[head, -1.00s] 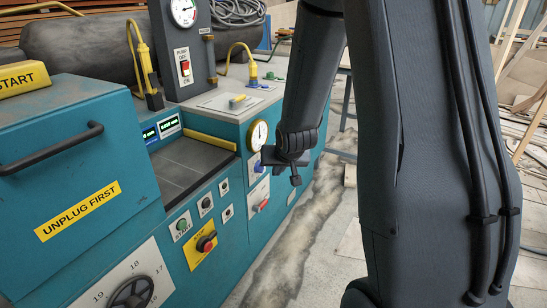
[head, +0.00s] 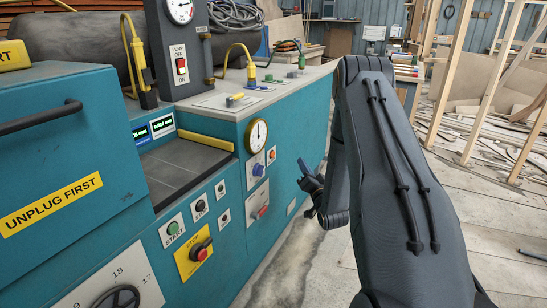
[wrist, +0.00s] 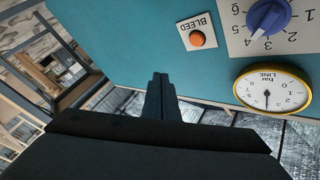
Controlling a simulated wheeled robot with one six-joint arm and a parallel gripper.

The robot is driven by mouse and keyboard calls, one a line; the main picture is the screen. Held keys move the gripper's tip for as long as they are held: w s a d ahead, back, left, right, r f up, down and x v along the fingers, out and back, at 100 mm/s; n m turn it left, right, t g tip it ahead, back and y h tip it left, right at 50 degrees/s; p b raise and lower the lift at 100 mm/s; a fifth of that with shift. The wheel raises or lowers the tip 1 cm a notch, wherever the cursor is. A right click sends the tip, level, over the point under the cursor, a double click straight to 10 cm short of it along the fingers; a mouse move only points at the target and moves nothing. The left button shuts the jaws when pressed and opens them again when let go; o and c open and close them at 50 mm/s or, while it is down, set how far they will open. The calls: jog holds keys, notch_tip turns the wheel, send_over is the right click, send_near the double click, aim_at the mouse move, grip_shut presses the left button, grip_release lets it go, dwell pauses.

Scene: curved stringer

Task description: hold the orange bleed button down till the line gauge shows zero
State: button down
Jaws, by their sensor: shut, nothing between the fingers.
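The orange bleed button (head: 272,154) sits on a small white plate on the teal panel, right of the line gauge. In the wrist view the orange button (wrist: 197,38) shows clear under an upside-down BLEED label. The yellow-rimmed line gauge (head: 257,136) also shows in the wrist view (wrist: 272,90), turned over; its needle stands about mid-scale, away from the 0. My gripper (head: 303,167) is shut and empty, to the right of the button in the head view. In the wrist view its fingertips (wrist: 160,77) are apart from the button, below and left of it.
A blue knob (head: 258,170) sits just below the gauge, close to the button; it also shows in the wrist view (wrist: 268,16). A red-handled switch (head: 262,212) is lower. A yellow plate with a red stop button (head: 201,253) is left. Floor right of the cabinet is open.

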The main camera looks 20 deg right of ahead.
aim_at(273, 154)
jog(key=w+a+b, duration=0.2)
jog(key=w+a, duration=0.3)
jog(key=w, duration=0.2)
jog(key=shift+a+b, duration=0.25)
jog(key=shift+b, duration=0.15)
jog(key=shift+w+a, duration=0.1)
dwell(2.0)
jog(key=shift+w+a, duration=0.15)
jog(key=shift+w, duration=0.05)
jog(key=shift+w+a, duration=0.25)
jog(key=shift+w, duration=0.1)
dwell(1.8)
jog(key=shift+s, duration=0.1)
dwell(0.5)
jog(key=shift+s+d, duration=0.55)
jog(key=shift+s, duration=0.05)
